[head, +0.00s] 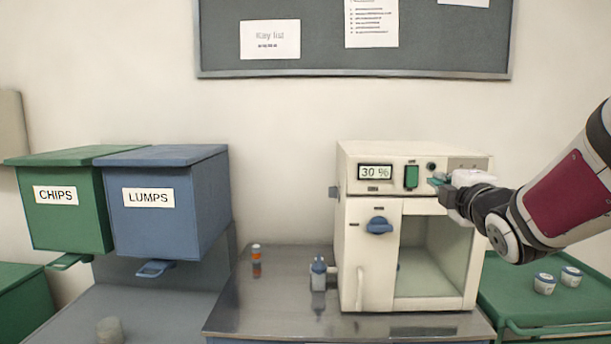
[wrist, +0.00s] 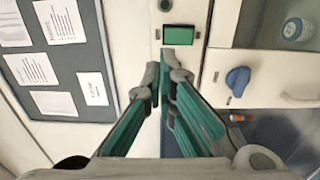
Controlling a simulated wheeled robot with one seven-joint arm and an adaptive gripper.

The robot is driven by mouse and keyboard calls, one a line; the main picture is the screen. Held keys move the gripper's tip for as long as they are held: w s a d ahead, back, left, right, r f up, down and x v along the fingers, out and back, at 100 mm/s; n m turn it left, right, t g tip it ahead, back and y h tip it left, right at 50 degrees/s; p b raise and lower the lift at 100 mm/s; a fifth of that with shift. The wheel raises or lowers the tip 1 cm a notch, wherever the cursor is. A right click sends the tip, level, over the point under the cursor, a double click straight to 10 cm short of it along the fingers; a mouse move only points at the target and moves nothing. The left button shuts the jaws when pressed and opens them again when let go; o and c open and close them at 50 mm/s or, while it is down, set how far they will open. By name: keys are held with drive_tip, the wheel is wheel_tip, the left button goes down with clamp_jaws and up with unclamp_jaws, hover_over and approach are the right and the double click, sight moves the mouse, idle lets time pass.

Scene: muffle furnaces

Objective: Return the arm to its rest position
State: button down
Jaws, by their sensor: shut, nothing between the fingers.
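My arm reaches in from the right in the head view. My gripper (head: 437,182) is shut and empty, in front of the upper panel of the cream furnace (head: 375,240). Its fingertips are just right of the green switch (head: 411,176); I cannot tell whether they touch the panel. In the wrist view, the green-edged fingers (wrist: 165,78) meet near the panel, with the green switch (wrist: 178,35) just beyond them. The display (head: 375,172) reads 30 %. The blue knob (head: 379,225) sits below the panel. My gripper and forearm hide part of the furnace's right side.
The furnace stands on a metal bench (head: 270,290) with a small bottle (head: 318,273) and an orange vial (head: 256,252). Green CHIPS (head: 80,215) and blue LUMPS (head: 190,225) bins are left. A green cart (head: 540,308) with two jars stands right, below my arm. A noticeboard (head: 330,40) hangs behind.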

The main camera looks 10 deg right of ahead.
drive_tip(key=s+a+f+m+g+y+p, duration=0.1)
drive_tip(key=s+a+f+m+g, duration=0.2)
drive_tip(key=s+a, duration=0.4)
drive_tip(key=s+a+f+m+g+y+p, duration=0.2)
drive_tip(key=s+a+f+m+g, duration=0.2)
drive_tip(key=s, duration=0.9)
drive_tip(key=s+a+f+m+g+y+p, duration=0.2)
drive_tip(key=s+a+f+m+g, duration=0.2)
drive_tip(key=s+a, duration=0.6)
drive_tip(key=m+g, duration=0.2)
drive_tip(key=m, duration=0.1)
drive_tip(key=shift+s+a+m, duration=0.15)
drive_tip(key=shift+a+m, duration=0.2)
drive_tip(key=shift+m, duration=0.05)
